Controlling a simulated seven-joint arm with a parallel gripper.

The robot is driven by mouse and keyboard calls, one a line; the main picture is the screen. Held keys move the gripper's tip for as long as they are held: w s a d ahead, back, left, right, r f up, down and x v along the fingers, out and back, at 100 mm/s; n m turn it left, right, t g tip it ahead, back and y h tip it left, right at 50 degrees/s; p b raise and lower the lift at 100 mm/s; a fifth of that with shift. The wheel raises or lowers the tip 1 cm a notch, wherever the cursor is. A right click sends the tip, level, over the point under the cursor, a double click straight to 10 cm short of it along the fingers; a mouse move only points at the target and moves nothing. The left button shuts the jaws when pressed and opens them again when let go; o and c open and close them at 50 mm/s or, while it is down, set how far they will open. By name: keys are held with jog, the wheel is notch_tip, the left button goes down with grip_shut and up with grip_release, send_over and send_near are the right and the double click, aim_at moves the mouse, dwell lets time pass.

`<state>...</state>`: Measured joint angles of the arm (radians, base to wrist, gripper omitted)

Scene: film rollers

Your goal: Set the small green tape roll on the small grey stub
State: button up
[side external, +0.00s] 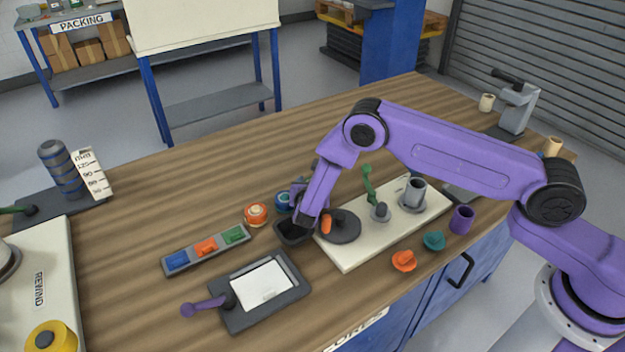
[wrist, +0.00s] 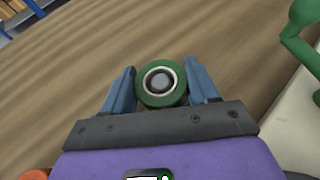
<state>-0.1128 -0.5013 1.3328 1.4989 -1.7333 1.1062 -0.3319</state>
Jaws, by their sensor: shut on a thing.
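The small green tape roll (wrist: 162,84) has a pale core ring and shows in the wrist view between my blue fingertips. My gripper (wrist: 162,90) is shut on it, one finger at each side. A dark grey round shape fills the roll's hole; I cannot tell what it is. The small grey stub (side external: 381,210) stands upright on the board, to the right of my gripper and left of a larger grey roller (side external: 413,193).
On the white board (side external: 350,262) are a black disc (side external: 343,233) with an orange knob and a green crank (side external: 369,185). Wood beyond is clear.

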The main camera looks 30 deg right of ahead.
jog(key=shift+f, duration=0.2)
jog(key=o, duration=1.1)
jog(key=shift+a, duration=0.1)
jog(key=shift+r, duration=0.55)
notch_tip(320, 180, up, 2)
jog(key=shift+r, duration=0.2)
jog(key=s+d+r, duration=0.1)
jog(key=s+r, duration=0.2)
jog(key=s, duration=0.1)
jog(key=s+d+r, duration=0.1)
jog(key=s+r, duration=0.2)
jog(key=s, duration=0.2)
jog(key=s+d+r, duration=0.1)
jog(key=s+r, duration=0.2)
jog(key=s, duration=0.1)
jog(key=shift+s+d+r, duration=0.15)
jog(key=shift+s+r, duration=0.15)
